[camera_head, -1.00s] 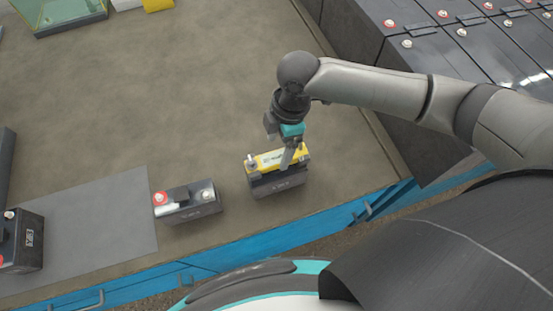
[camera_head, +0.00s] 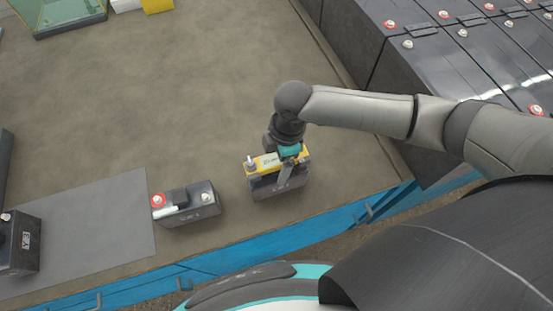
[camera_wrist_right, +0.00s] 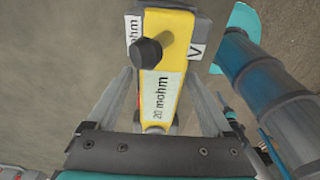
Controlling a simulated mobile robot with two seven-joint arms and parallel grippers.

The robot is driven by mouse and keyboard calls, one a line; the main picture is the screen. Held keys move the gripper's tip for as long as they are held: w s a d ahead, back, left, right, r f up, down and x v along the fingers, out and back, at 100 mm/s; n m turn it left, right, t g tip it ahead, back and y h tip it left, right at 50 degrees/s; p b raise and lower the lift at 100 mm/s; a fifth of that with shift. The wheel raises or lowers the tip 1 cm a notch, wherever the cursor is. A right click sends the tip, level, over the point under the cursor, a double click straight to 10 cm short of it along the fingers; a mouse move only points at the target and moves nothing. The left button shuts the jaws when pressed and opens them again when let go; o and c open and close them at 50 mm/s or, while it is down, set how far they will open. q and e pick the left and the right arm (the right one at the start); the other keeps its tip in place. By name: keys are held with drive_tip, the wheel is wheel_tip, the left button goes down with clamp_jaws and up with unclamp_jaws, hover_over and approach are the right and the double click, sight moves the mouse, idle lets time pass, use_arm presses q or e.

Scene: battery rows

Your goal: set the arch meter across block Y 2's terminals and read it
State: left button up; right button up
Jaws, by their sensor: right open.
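The yellow arch meter (camera_head: 262,163) sits over a dark block (camera_head: 278,188) near the table's front edge. In the right wrist view the meter (camera_wrist_right: 165,62) shows a black knob and a "20 mohm" label. My right gripper (camera_head: 285,178) is over it from above, open, with one finger on each side of the meter's yellow body in the wrist view. Whether the fingers touch it I cannot tell. Another dark block (camera_head: 205,209) with a red-ringed terminal stands just left. The block labels are too small to read. My left gripper is not in view.
A dark block (camera_head: 18,252) stands at the left on a grey mat (camera_head: 100,225). A blue rail (camera_head: 240,236) runs along the front edge. Large batteries (camera_head: 440,70) stand at the upper right. A glass-sided box (camera_head: 65,15) is at the upper left. The middle is clear.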

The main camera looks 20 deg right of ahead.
drive_tip(key=shift+f, duration=0.15)
idle(0.3)
clamp_jaws()
idle(0.5)
